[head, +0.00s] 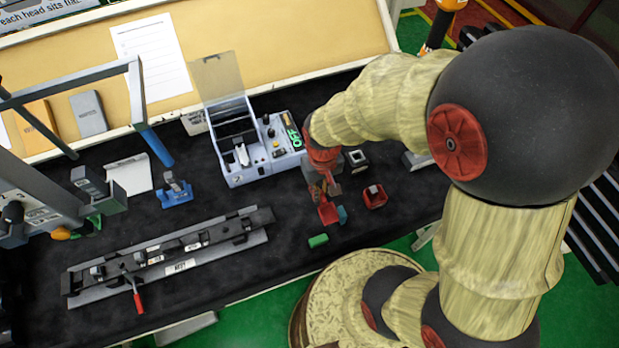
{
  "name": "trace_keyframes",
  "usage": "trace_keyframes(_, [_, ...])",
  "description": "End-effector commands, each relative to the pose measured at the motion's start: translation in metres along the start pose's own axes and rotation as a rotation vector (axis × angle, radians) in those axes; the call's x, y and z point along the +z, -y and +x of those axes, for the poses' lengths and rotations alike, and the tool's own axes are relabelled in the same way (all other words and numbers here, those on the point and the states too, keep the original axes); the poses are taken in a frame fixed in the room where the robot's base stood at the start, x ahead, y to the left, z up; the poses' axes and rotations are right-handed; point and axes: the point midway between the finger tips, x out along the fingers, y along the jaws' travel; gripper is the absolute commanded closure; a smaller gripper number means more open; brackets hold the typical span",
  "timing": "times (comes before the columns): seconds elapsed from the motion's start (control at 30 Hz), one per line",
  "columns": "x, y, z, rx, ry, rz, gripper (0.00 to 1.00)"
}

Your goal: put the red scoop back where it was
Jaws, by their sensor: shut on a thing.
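My gripper (327,188) is over the right part of the black bench, partly hidden by my own arm. It is shut on a red scoop (328,213), which hangs just below the fingers. I cannot tell whether the scoop touches the bench. A small teal piece (342,213) shows right beside the scoop. A small red square holder (375,196) with a pale piece in it is to the right of the gripper. I cannot tell which spot the scoop came from.
A green block (318,241) lies in front of the scoop. A grey-blue machine (250,150) with an open lid stands behind left. A long rail fixture (170,262) with a red handle fills the front left. A black square piece (357,159) sits behind the red holder.

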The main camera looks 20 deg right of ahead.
Motion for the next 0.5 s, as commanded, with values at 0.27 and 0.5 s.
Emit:
trace_keyframes(0.27, [-0.058, -0.003, 0.028, 0.0, 0.003, 0.0, 1.0])
trace_keyframes(0.5, [-0.093, -0.005, 0.065, 0.0, 0.003, 0.0, 1.0])
